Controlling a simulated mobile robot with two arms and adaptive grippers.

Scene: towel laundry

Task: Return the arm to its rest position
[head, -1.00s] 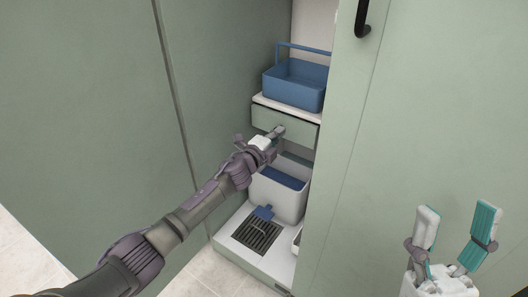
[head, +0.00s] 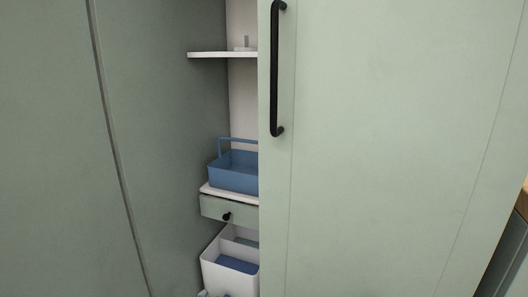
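Neither of my grippers nor my arms shows in the head view now. The cabinet drawer (head: 215,208), pale green with a small black knob (head: 227,216), sits under a white shelf inside the open part of the cabinet. It looks shut or nearly so, and nothing touches its knob. A blue basket (head: 236,180) with an upright handle stands on the shelf above the drawer. The cabinet's right door front partly hides the basket and the drawer.
A white bin (head: 210,276) with blue contents stands below the drawer. A higher white shelf (head: 208,55) holds a small pale item. A large green door (head: 390,150) with a black bar handle (head: 275,70) fills the right. A wooden edge (head: 523,200) shows at far right.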

